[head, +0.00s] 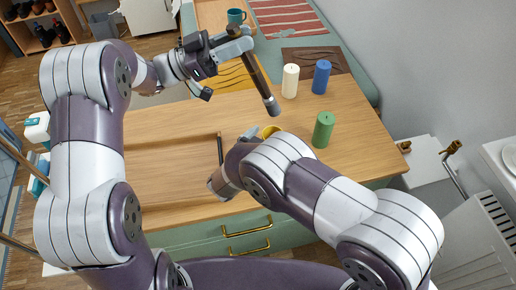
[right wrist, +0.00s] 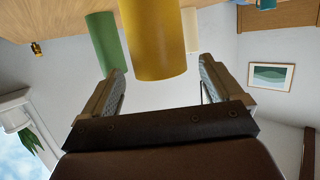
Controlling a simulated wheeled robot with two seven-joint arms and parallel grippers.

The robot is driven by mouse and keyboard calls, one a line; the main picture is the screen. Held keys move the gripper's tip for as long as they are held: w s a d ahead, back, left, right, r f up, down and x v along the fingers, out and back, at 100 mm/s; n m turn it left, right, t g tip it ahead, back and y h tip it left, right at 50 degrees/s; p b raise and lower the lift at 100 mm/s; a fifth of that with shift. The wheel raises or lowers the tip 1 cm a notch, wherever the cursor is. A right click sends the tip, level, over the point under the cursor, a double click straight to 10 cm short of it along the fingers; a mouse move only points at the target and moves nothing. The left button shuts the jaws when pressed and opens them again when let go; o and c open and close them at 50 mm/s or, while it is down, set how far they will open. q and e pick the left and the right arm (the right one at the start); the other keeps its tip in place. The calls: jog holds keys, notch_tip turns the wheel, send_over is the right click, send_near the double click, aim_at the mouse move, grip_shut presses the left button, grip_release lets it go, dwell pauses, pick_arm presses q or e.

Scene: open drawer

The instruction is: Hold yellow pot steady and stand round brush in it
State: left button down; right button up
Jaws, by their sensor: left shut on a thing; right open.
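The yellow pot (right wrist: 153,45) stands between the open fingers of my right gripper (right wrist: 161,66) in the right wrist view; I cannot tell whether they touch it. In the head view only a bit of the yellow pot (head: 270,131) shows past my right arm, which hides most of it and that gripper. My left gripper (head: 236,43) is shut on the round brush (head: 256,73), a dark brown stick with a grey-black lower end. The brush is held tilted in the air, its lower end near the pot in the picture, apart from it.
A green candle (head: 323,130) stands right of the pot. A white candle (head: 290,81) and a blue candle (head: 321,77) stand farther back. A teal mug (head: 236,16) is at the far end. The wooden tabletop (head: 365,135) is bare at right. A drawer handle (head: 247,246) shows at the front.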

aim_at(257, 75)
jog(key=x, duration=0.5)
jog(key=c, duration=1.1)
pick_arm(q)
notch_tip(257, 75, down, 10)
pick_arm(e)
jog(key=shift+r, duration=0.1)
pick_arm(q)
jog(key=c, duration=1.3)
grip_release()
jog(key=shift+f, duration=0.2)
jog(key=o, duration=0.5)
jog(key=shift+o, duration=0.2)
